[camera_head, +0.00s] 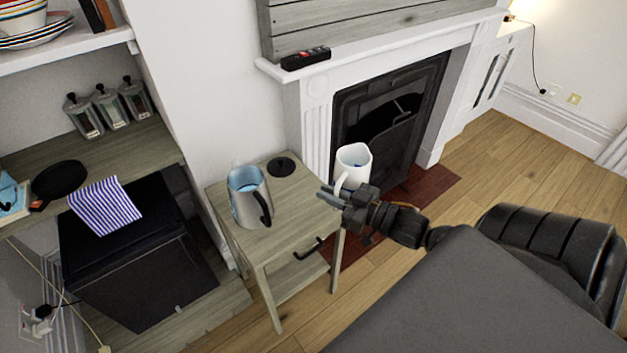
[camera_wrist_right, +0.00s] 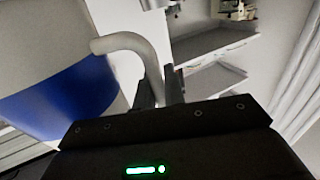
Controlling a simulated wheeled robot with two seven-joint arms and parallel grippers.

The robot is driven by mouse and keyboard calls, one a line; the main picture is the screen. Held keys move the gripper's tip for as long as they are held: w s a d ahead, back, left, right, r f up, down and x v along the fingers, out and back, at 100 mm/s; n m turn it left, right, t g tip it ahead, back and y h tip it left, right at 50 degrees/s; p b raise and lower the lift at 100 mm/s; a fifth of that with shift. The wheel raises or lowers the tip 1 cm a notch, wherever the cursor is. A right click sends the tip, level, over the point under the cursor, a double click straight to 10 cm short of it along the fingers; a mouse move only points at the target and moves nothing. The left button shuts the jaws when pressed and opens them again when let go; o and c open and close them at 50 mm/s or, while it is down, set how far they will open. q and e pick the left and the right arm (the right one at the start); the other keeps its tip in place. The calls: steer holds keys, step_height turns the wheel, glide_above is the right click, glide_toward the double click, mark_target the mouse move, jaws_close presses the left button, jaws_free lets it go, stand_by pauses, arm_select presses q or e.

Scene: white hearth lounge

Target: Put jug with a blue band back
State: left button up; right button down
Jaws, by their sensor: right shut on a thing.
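The jug with a blue band (camera_head: 352,157) is white and upright, held in the air at the right side of the small wooden table (camera_head: 283,237). In the right wrist view the jug (camera_wrist_right: 60,98) fills the left side, with its broad blue band and white handle showing. My right gripper (camera_head: 334,194) is shut on the jug's handle, and its fingers (camera_wrist_right: 160,88) show at the handle in the wrist view. My left gripper is not in view.
A grey kettle (camera_head: 245,207) with a black handle stands on the wooden table, near a round black disc (camera_head: 281,166). The fireplace (camera_head: 390,120) is behind the jug. A black cabinet (camera_head: 140,265) with a striped cloth (camera_head: 104,207) stands left.

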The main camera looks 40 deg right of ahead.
steer(key=w+f, duration=0.4)
steer(key=w, duration=0.3)
steer(key=w+a+f+p, duration=0.1)
steer(key=w+f, duration=0.4)
steer(key=w, duration=0.1)
steer(key=shift+w+a+f, duration=0.15)
steer(key=shift+w+a, duration=0.1)
steer(key=shift+w, duration=0.1)
steer(key=shift+w+f, duration=0.15)
steer(key=shift+f, duration=1.6)
steer(key=shift+f, duration=0.1)
steer(key=c, duration=1.6)
jaws_free()
steer(key=shift+o, duration=0.6)
